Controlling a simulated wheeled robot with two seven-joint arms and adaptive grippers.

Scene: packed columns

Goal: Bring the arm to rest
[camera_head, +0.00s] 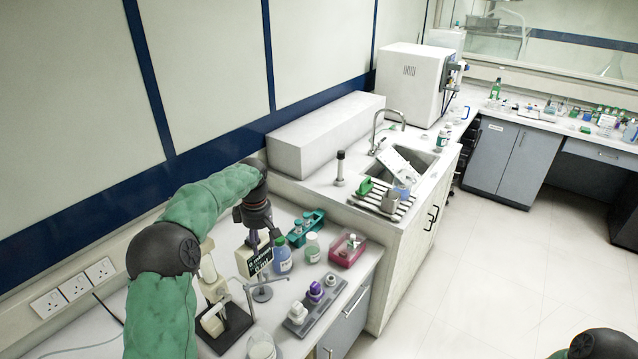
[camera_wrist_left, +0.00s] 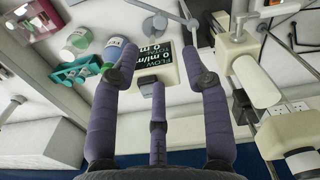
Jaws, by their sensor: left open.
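My left arm (camera_head: 225,187) comes in from the left, in a green sleeve, and bends over the bench along the wall. My left gripper (camera_head: 262,226) hangs over the bench, above or beside a pale box with a dark FLOW display (camera_head: 258,260). In the left wrist view its purple fingers are spread, with nothing held between them. The FLOW box (camera_wrist_left: 176,60) shows beyond and between the fingers there; I cannot tell whether any finger touches it. A dark joint of my right arm (camera_head: 597,346) shows at the bottom right edge; its gripper is out of view.
Close to the gripper stand a blue-labelled bottle (camera_head: 282,258), a jar (camera_head: 312,248), a teal rack (camera_head: 306,230) and a metal stand (camera_head: 262,292). A pink tray (camera_head: 347,250) and a grey rack (camera_head: 322,302) lie to the right. The floor at right is clear.

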